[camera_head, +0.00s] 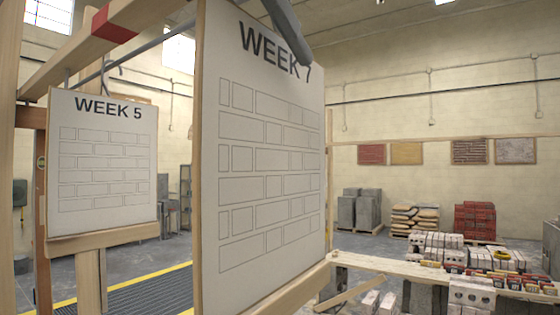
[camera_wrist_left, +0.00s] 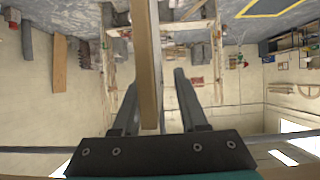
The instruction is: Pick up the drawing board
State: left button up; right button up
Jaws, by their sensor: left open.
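A large drawing board (camera_head: 265,165) marked "WEEK 7", with a brick pattern, stands upright on a wooden ledge (camera_head: 300,288) close in front of me. A smaller-looking board (camera_head: 105,165) marked "WEEK 5" stands on another easel at the left. My left gripper (camera_head: 300,66) is at the top edge of the near board, one dark finger showing over its face; the rest is out of frame or hidden. In the left wrist view the gripper (camera_wrist_left: 155,84) is open, with a finger on each side of the board's edge (camera_wrist_left: 147,45) and visible gaps. My right gripper is not in view.
A wooden beam with a red band (camera_head: 112,28) crosses the upper left. At the right stands a plank bench (camera_head: 400,268) with bricks and small coloured items. Grey block stacks (camera_head: 358,210) and red bricks (camera_head: 478,220) are farther back. Open floor lies between.

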pick_arm(q)
jog(key=shift+w+d+f, duration=0.2)
jog(key=shift+w, duration=0.1)
jog(key=shift+s, duration=0.1)
jog(key=shift+c, duration=0.2)
grip_shut()
jog(key=shift+r, duration=0.1)
dwell(0.9)
